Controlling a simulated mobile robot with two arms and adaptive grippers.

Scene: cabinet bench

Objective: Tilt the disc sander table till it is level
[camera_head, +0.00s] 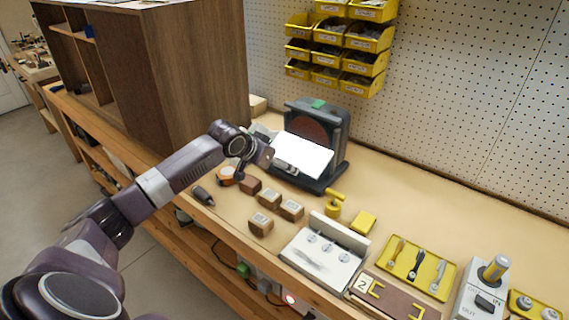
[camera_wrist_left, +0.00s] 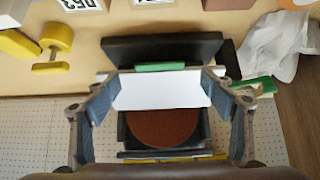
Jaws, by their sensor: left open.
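The disc sander (camera_head: 335,118) stands on the bench against the pegboard, with a dark housing and a reddish-brown disc (camera_wrist_left: 162,126). Its white table (camera_head: 303,155) is in front of the disc and looks sloped, its front edge lower; the exact angle is hard to tell. The table (camera_wrist_left: 160,92) also shows in the left wrist view, with a green strip (camera_wrist_left: 160,67) at its edge. My left gripper (camera_wrist_left: 160,88) is open, one finger at each side of the table; contact is not clear. In the head view the left gripper (camera_head: 274,160) is at the table's left side, partly hidden.
A wooden cabinet (camera_head: 195,75) stands close on the left. Several wooden blocks (camera_head: 261,224) lie in front of the sander, beside a yellow knobbed piece (camera_head: 334,205). Yellow bins (camera_head: 365,62) hang above. A crumpled whitish bag (camera_wrist_left: 272,45) lies beside the sander.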

